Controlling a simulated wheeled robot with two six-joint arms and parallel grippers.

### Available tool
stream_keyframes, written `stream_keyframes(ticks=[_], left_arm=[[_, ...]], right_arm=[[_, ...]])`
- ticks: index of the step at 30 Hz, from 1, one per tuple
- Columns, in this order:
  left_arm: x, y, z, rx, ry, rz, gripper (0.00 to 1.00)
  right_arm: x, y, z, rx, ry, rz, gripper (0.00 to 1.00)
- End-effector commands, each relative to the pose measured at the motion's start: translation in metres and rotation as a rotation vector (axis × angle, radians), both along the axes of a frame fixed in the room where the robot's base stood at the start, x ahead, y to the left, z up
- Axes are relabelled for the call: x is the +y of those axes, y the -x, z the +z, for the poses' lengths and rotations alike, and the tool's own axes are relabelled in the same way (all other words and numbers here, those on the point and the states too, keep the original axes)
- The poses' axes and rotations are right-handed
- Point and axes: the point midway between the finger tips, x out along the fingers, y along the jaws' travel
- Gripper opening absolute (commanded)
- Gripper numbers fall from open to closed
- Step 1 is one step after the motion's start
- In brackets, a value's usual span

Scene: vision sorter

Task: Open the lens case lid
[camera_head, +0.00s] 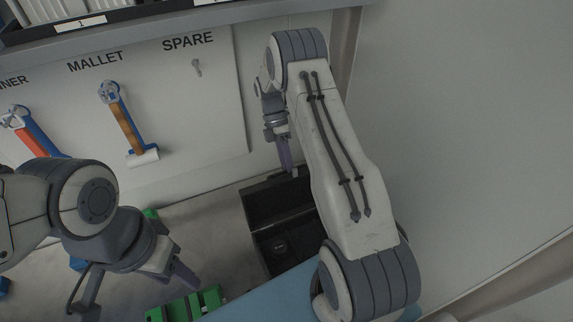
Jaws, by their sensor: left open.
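My right gripper (288,158) hangs near the back wall, above the far end of a black open box (262,195). Its fingers are seen side-on, so their opening is unclear.
The black box stands right of centre, partly hidden by my right arm, with a small dark round thing inside. A blue surface (257,293) lies in front. On the back panel hang a mallet (126,127) and a red-and-blue tool (37,140); the SPARE hook (197,67) is empty.

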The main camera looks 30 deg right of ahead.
Motion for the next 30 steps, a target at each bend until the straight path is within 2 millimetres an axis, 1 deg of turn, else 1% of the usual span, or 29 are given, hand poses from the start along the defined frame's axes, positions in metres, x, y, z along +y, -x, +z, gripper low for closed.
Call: stream_keyframes(ticks=[4,7,10,12,18,24,30], left_arm=[[0.000,0.000,-0.002,0.000,0.000,0.000,0.50],[0.000,0.000,-0.009,0.000,0.000,0.000,0.50],[0.000,0.000,-0.022,0.000,0.000,-0.001,0.50],[0.000,0.000,-0.033,0.000,0.000,-0.002,0.50],[0.000,0.000,-0.053,0.000,0.000,0.000,0.50],[0.000,0.000,-0.068,0.000,0.000,0.003,0.50],[0.000,0.000,-0.076,0.000,0.000,0.005,0.50]], right_arm=[[0.001,-0.001,0.002,-0.003,0.001,0.002,0.45],[0.001,-0.002,0.008,-0.005,0.002,0.002,0.45],[0.001,-0.002,0.022,-0.007,0.002,0.001,0.45],[0.001,-0.001,0.036,-0.007,0.001,0.001,0.45],[-0.026,0.036,0.062,-0.003,0.002,-0.004,0.45],[-0.049,0.068,0.087,-0.004,0.001,-0.003,0.45],[-0.064,0.088,0.104,-0.002,0.001,-0.002,0.45]])
